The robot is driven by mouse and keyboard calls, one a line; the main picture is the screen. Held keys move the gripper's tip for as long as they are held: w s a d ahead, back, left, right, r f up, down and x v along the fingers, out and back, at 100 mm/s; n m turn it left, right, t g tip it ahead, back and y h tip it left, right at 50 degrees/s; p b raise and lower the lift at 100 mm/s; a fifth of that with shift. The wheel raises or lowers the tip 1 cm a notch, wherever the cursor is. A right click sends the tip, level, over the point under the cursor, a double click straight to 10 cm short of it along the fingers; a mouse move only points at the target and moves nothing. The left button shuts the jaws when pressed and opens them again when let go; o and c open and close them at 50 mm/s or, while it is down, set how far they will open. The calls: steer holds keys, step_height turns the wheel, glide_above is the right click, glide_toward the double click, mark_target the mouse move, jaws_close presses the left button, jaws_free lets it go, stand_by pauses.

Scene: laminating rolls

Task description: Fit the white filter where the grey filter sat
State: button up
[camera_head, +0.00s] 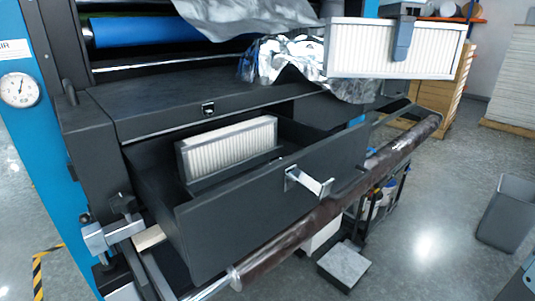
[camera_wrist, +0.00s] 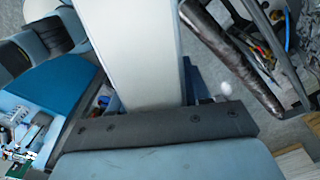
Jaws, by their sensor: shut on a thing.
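The white filter (camera_head: 370,52), a flat panel with a white frame and pale pleats, is in the air at the upper right of the head view. My gripper (camera_head: 400,48) is shut on its upper edge, right of the middle. In the wrist view a pale white face (camera_wrist: 138,50), likely this filter, extends beyond the dark crossbar of my gripper. A second filter (camera_head: 230,145), with off-white pleats and a grey frame, stands upright inside the open black drawer (camera_head: 240,215). The held filter is above and right of the drawer, apart from it. The seat under the standing filter is hidden.
The drawer's front has a silver handle (camera_head: 308,182). A long dark roll (camera_head: 330,205) runs diagonally before the machine. Crumpled silver film (camera_head: 290,60) hangs left of the held filter. A grey bin (camera_head: 508,222) stands at right, with open floor around it.

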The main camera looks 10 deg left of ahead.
steer(key=a+f+n, duration=0.1)
steer(key=a+f, duration=0.1)
steer(key=a, duration=0.2)
steer(key=s+a+f+n, duration=0.1)
steer(key=a+f, duration=0.1)
steer(key=a, duration=0.2)
steer(key=a+f+n, duration=0.2)
steer(key=a, duration=0.3)
steer(key=shift+s+f, duration=0.3)
steer(key=shift+f, duration=0.05)
steer(key=s+a+f+n, duration=0.2)
steer(key=s+a+f, duration=0.15)
steer(key=a, duration=0.25)
steer(key=s+a+f+n, duration=0.2)
steer(key=s+a+f, duration=0.15)
steer(key=a, duration=0.25)
steer(key=shift+w+a+f, duration=0.1)
steer(key=shift+a+f, duration=0.05)
steer(key=shift+f, duration=5.1)
steer(key=shift+f, duration=0.3)
steer(key=o, duration=1.3)
step_height(320, 180, up, 13)
steer(key=shift+f, duration=0.15)
